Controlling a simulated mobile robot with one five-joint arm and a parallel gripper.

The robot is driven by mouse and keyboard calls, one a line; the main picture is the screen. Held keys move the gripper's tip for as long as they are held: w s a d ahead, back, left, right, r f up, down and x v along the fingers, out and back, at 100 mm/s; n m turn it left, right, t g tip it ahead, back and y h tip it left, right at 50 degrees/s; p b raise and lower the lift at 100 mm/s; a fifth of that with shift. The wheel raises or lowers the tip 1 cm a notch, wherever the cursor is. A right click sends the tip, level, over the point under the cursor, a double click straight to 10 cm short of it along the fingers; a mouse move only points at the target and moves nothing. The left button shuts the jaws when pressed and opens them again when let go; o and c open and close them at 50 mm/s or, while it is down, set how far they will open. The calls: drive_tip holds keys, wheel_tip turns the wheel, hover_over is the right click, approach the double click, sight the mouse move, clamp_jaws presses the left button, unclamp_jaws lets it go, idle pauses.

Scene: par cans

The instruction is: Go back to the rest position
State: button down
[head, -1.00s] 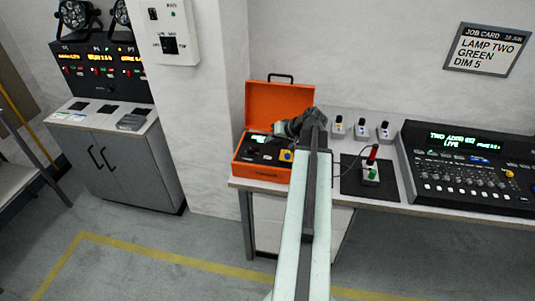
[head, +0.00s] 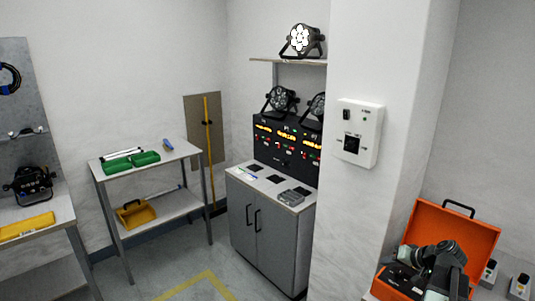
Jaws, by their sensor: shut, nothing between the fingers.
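My gripper (head: 424,259) is in the head view at the lower right, at the end of my grey and pale green arm. It is shut with nothing seen in it. It shows in front of the open orange case (head: 457,231); the picture does not settle whether it touches the case. The wrist and arm hide part of the case's inside.
Small switch boxes (head: 520,285) stand right of the case. A white wall box (head: 358,131) hangs on the pillar. A grey cabinet (head: 262,225) carries a lamp panel (head: 285,146). A shelf table (head: 165,215) stands left. Floor between is clear.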

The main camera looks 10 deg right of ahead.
drive_tip(key=w+a+f+n+g+y, duration=0.1)
drive_tip(key=a+n+g, duration=0.1)
drive_tip(key=a, duration=1)
drive_tip(key=w+a+f+n+g, duration=0.1)
drive_tip(key=w+a+f+n, duration=0.15)
drive_tip(key=a, duration=0.85)
drive_tip(key=w+a+f+n+g+y, duration=0.1)
drive_tip(key=a+n+g, duration=0.1)
drive_tip(key=a, duration=1)
drive_tip(key=s+a+f+n+g+h, duration=0.1)
drive_tip(key=s+a+f+g+h, duration=0.1)
drive_tip(key=s+a, duration=0.3)
drive_tip(key=s+d+h, duration=0.1)
drive_tip(key=s+d+m+g+h, duration=0.1)
drive_tip(key=s+d+m, duration=0.1)
drive_tip(key=s, duration=0.1)
drive_tip(key=shift+f+g+h, duration=0.35)
drive_tip(key=shift+g+h, duration=0.05)
